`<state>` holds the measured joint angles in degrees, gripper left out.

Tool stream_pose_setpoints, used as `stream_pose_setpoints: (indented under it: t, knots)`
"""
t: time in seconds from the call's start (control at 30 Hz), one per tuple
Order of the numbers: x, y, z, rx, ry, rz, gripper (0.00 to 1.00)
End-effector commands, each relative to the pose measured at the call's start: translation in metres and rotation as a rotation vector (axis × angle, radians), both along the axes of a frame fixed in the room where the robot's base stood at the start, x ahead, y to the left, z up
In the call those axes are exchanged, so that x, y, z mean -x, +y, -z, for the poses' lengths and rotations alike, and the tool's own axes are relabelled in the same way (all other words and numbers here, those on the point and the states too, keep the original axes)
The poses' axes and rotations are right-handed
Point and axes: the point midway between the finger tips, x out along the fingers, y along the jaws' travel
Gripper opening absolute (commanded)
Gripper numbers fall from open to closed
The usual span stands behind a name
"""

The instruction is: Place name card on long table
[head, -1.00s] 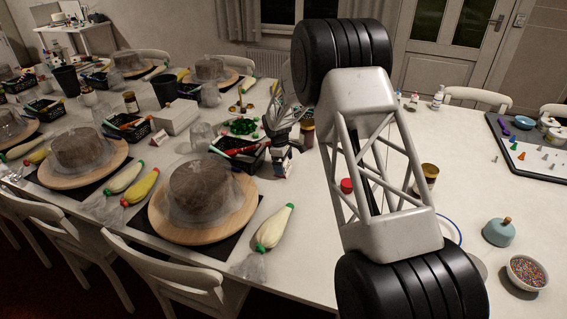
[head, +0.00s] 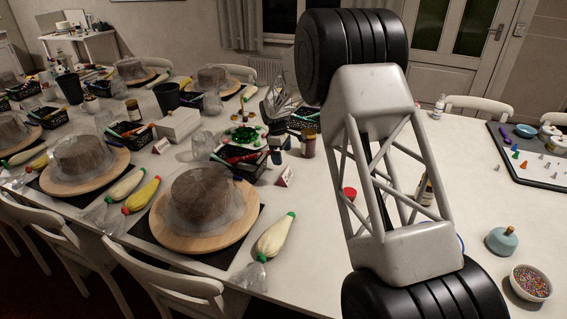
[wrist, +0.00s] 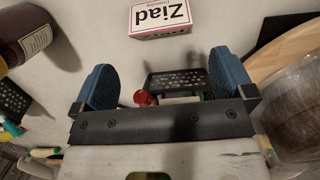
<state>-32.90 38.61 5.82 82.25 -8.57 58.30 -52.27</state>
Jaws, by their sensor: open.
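The name card (wrist: 161,17), white with a pink edge and reading "Ziad", stands on the long table (head: 330,235). It lies beyond the fingertips in the wrist view. In the head view the small white and red card (head: 286,176) stands right of the nearest cake board. My gripper (wrist: 161,62) has its two blue fingers spread with nothing between them. In the head view my gripper (head: 275,150) is just behind the card, apart from it, and partly hidden among the items there.
A black basket (head: 240,155) and a dark jar (head: 308,143) stand close to my gripper. Table room in front of the card is clear.

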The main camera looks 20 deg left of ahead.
Motion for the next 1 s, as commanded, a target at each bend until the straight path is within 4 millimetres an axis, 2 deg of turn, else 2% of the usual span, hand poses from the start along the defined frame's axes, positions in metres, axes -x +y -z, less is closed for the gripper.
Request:
stream_pose_setpoints:
  t: [0.1,0.3,1.0]
  knots:
    - [0.000,0.003,-0.016,-0.001,-0.001,0.000,1.00]
    - [0.000,0.005,-0.031,0.000,0.000,0.000,1.00]
    - [0.000,0.005,-0.034,0.000,0.000,0.000,1.00]
